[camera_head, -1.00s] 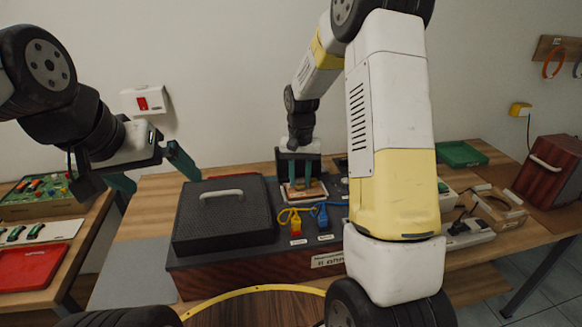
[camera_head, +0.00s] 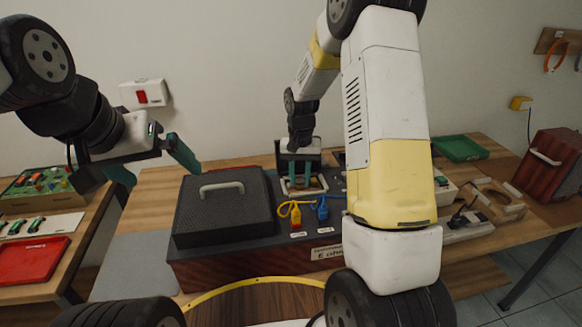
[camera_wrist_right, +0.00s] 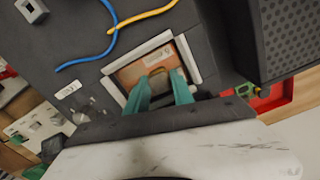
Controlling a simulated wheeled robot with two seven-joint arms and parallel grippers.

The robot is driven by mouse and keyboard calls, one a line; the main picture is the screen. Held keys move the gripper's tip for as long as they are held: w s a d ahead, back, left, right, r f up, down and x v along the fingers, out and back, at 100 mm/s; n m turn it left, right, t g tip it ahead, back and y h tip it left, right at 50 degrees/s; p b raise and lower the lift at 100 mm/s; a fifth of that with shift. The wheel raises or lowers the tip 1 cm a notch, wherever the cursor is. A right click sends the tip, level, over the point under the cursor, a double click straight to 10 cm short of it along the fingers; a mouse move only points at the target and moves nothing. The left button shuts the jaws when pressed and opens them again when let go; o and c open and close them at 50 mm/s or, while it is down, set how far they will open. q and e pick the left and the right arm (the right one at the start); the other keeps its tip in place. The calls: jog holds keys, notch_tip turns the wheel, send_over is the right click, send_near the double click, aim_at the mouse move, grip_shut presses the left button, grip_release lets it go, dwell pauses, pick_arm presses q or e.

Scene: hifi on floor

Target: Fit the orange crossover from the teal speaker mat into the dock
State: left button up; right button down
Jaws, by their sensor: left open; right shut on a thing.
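The orange crossover (camera_wrist_right: 130,72) is a flat orange-brown board with a small pale label. It lies within the white-rimmed dock (camera_wrist_right: 109,89) on the dark speaker top; I cannot tell if it is fully seated. My right gripper (camera_wrist_right: 165,90) is shut on the crossover from above. In the head view the same right gripper (camera_head: 304,182) stands over the dock (camera_head: 284,186), hiding part of it. My left gripper (camera_head: 155,168) is open and empty in the air, left of the dark speaker. I cannot make out a teal mat.
A dark mesh panel with a handle (camera_head: 222,205) lies left of the dock. Orange (camera_head: 295,216) and blue (camera_head: 321,211) plugs with cables are in front. A red tray (camera_head: 32,262) is on the left table; a green tray (camera_head: 460,149) is back right.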

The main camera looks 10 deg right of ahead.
jog(key=c, duration=1)
grip_release()
notch_tip(320, 180, up, 8)
jog(key=shift+a+f, duration=0.1)
jog(key=shift+r, duration=4)
